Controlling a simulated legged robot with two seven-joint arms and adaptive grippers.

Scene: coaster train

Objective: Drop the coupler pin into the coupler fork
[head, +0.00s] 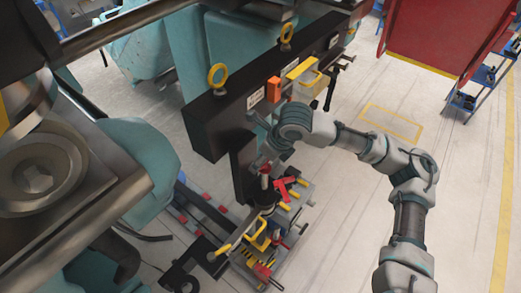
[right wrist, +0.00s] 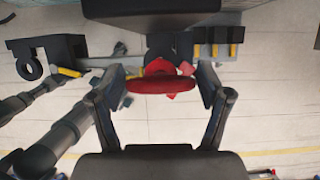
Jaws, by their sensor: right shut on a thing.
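The coupler pin shows a red, rounded head (right wrist: 160,86) in the right wrist view, between the two fingers of my right gripper (right wrist: 161,78). The gripper is shut on it. In the head view my right gripper (head: 268,160) is beside the black locomotive beam, and a small red part of the pin (head: 264,168) shows just below it. The pin's lower end is hidden in the wrist view. The coupler fork seems to be among the dark parts under the beam; I cannot tell its opening or whether the pin touches it. My left gripper is not in view.
A black beam (head: 222,125) with yellow eyebolts is close beside my right gripper. A tool tray (head: 290,222) with red and yellow tools lies below, with a black hook piece (head: 181,277) to its left. A red bin (head: 433,40) stands far right.

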